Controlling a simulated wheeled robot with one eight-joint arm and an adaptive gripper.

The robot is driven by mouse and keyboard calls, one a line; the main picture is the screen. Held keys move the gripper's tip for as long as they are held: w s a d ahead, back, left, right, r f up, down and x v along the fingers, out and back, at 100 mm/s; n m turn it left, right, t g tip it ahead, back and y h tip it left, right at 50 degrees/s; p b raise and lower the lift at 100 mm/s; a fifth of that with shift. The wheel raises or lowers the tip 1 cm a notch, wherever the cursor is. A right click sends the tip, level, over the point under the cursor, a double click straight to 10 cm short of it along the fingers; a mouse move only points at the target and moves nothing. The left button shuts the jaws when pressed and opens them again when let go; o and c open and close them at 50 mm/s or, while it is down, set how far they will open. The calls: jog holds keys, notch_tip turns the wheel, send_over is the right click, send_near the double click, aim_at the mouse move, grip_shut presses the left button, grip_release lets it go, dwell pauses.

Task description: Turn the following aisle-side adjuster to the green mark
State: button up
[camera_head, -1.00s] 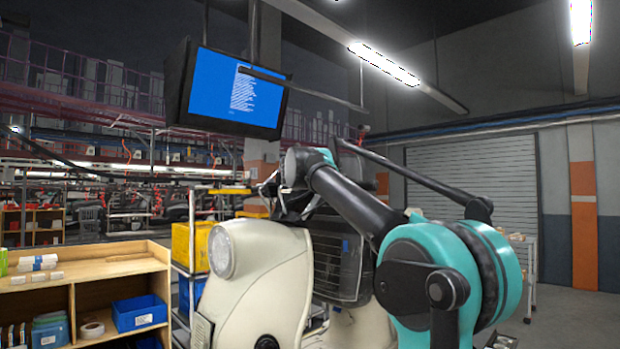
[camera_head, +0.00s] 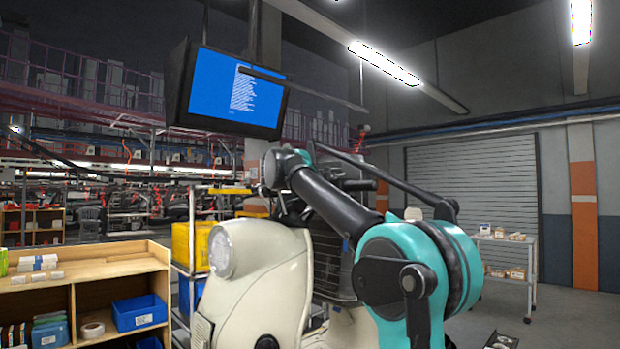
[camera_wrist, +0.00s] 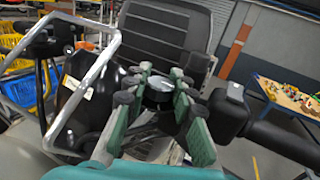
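A cream vehicle body (camera_head: 265,275) with a round headlight (camera_head: 221,252) stands in front of me. In the head view my arm hides the area around the gripper.
A metal tube frame (camera_wrist: 103,75) stands left of my fingers, and a black bar (camera_wrist: 285,140) lies to the right. A ribbed black seat back (camera_wrist: 165,28) is beyond. A wooden shelf (camera_head: 110,265) with blue bins stands left; floor at right is mostly open.

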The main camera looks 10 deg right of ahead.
jog(key=shift+o, duration=1.2)
jog(key=v, duration=1.2)
jog(key=shift+a, duration=0.15)
